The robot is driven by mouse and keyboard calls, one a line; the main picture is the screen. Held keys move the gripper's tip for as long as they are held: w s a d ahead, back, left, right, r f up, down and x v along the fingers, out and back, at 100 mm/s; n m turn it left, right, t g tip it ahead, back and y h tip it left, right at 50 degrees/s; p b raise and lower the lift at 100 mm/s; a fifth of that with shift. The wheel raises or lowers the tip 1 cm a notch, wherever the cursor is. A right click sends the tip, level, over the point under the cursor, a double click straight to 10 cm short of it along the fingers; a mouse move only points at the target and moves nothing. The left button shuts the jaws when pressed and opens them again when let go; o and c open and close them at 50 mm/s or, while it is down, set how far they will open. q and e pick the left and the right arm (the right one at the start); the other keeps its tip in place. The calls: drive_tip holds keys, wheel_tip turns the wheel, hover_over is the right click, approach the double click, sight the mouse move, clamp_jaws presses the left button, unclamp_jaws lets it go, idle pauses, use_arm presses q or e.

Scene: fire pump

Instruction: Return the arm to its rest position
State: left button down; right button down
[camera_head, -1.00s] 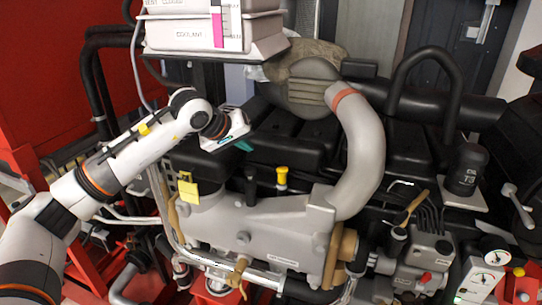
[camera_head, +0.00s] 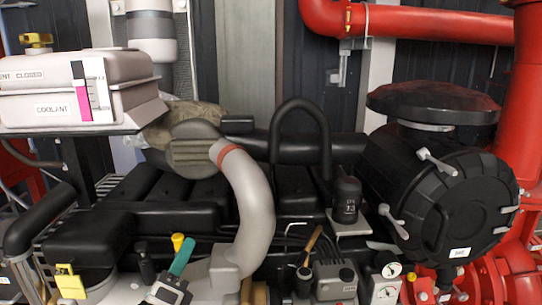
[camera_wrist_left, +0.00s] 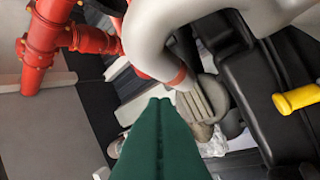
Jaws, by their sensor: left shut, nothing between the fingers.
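My left gripper (camera_head: 182,257) shows at the bottom of the head view, with green fingers pointing up and to the right. It is shut with nothing between the fingers. In the left wrist view the green fingers (camera_wrist_left: 160,105) are together, pointing toward the grey curved pipe (camera_wrist_left: 185,35). The yellow cap (camera_wrist_left: 298,98) shows at the right there. The rest of my left arm is out of the head view. My right gripper is not in view.
The grey pipe (camera_head: 255,205) rises close right of my left gripper. A coolant tank (camera_head: 80,90) stands at upper left, a yellow padlock tag (camera_head: 70,282) at lower left. A black round air filter housing (camera_head: 440,205) and gauges (camera_head: 386,283) are at the right. Red pipes (camera_head: 420,22) run behind.

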use_arm(q)
drive_tip(key=s+a+f+n+g+y, duration=0.4)
drive_tip(key=s+f+n+g, duration=0.1)
drive_tip(key=f+n, duration=0.5)
drive_tip(key=s+a+f+n+g+y, duration=0.3)
drive_tip(key=s+f+n+g+y, duration=0.15)
drive_tip(key=f+n, duration=0.55)
drive_tip(key=s+d+f+n+g+h, duration=0.1)
drive_tip(key=s+f+n+g, duration=0.3)
drive_tip(key=s, duration=0.5)
drive_tip(key=s+d+f+n+g+h, duration=0.25)
drive_tip(key=s+f+g, duration=0.3)
drive_tip(key=s, duration=0.35)
wheel_tip(320, 180, down, 29)
drive_tip(key=y+b, duration=0.1)
drive_tip(key=b, duration=0.2)
drive_tip(key=s+a+f+g, duration=0.1)
drive_tip(key=s+a+f, duration=0.1)
drive_tip(key=s+f, duration=0.6)
drive_tip(key=s+a+f+b, duration=0.1)
drive_tip(key=s+f, duration=0.8)
drive_tip(key=f, duration=0.1)
drive_tip(key=shift+s+a+g, duration=0.15)
drive_tip(key=shift+a+g, duration=0.25)
